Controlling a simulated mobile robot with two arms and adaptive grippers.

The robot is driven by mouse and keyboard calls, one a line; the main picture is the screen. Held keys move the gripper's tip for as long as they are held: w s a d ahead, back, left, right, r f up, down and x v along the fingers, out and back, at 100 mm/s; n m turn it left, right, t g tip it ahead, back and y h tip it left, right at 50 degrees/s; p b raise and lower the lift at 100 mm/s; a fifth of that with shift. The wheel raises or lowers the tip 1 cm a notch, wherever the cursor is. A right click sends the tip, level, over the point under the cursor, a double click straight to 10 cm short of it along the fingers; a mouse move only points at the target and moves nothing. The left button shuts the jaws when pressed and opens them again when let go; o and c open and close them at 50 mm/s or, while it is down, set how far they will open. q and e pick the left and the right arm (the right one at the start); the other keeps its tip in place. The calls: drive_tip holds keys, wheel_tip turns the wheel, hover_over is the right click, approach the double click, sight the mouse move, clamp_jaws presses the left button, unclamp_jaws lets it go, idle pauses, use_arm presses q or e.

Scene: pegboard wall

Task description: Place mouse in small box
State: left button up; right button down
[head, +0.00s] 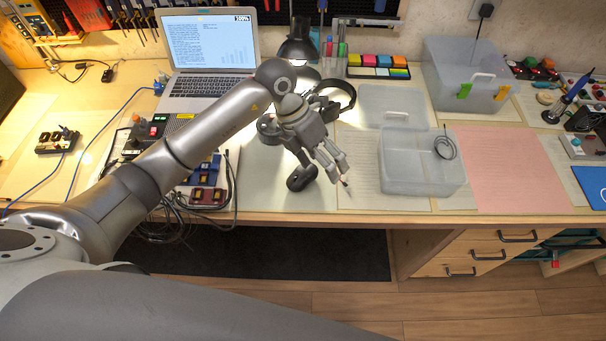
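A small dark rounded object, which looks like the mouse (302,178), is near the front edge of the workbench. The small box (422,178) is a clear open container to its right, with a thin dark cable (445,147) at its right side. My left gripper (332,178) reaches in from the left, pointing down toward the bench just right of the mouse. Its fingers look spread, with nothing visible between them. Whether a finger touches the mouse is unclear. My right gripper is out of view.
A laptop (208,50), desk lamp (298,45) and headphones (338,92) are at the back. Loose cables (170,222) hang at the front left. A pink sheet (510,170) lies clear on the right.

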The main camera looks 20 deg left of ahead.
use_arm(q)
drive_tip(key=w+a+y, duration=0.1)
drive_tip(key=a+y, duration=0.3)
drive_tip(key=a, duration=0.4)
hover_over(297, 177)
drive_tip(key=shift+n, duration=0.3)
drive_tip(key=f, duration=0.3)
drive_tip(key=a+f+p, duration=0.1)
drive_tip(key=f, duration=0.1)
drive_tip(key=shift+s+f, duration=0.1)
drive_tip(key=shift+f, duration=0.2)
drive_tip(key=f, duration=0.2)
drive_tip(key=d+f+p, duration=0.1)
drive_tip(key=f, duration=0.1)
drive_tip(key=shift+f, duration=0.55)
drive_tip(key=c, duration=1.1)
